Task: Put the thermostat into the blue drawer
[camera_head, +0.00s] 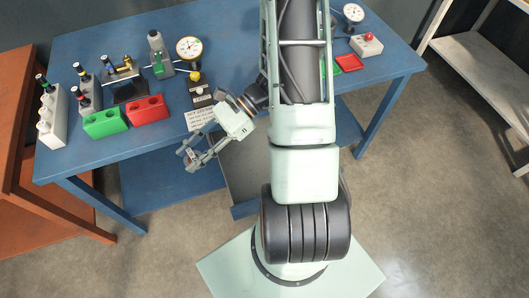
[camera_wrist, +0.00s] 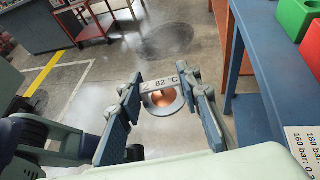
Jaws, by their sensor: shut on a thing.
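My gripper (camera_head: 190,159) is in front of the blue table's front edge, to the left of my arm's column. In the wrist view my gripper (camera_wrist: 160,108) is shut on the thermostat (camera_wrist: 162,103), a round metal part with a coppery centre and a plate reading 82 °C. In the head view the thermostat is too small to make out clearly between the fingers. What looks like the blue drawer (camera_head: 243,211) is pulled out under the table, to the right of my gripper. My arm hides part of it, and its inside looks grey.
The blue table (camera_head: 230,25) carries green (camera_head: 105,122) and red (camera_head: 148,108) blocks, a dial gauge (camera_head: 190,48), and several injector-like parts at left. A red-button box (camera_head: 366,45) is at right. An orange bench (camera_head: 20,170) stands left.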

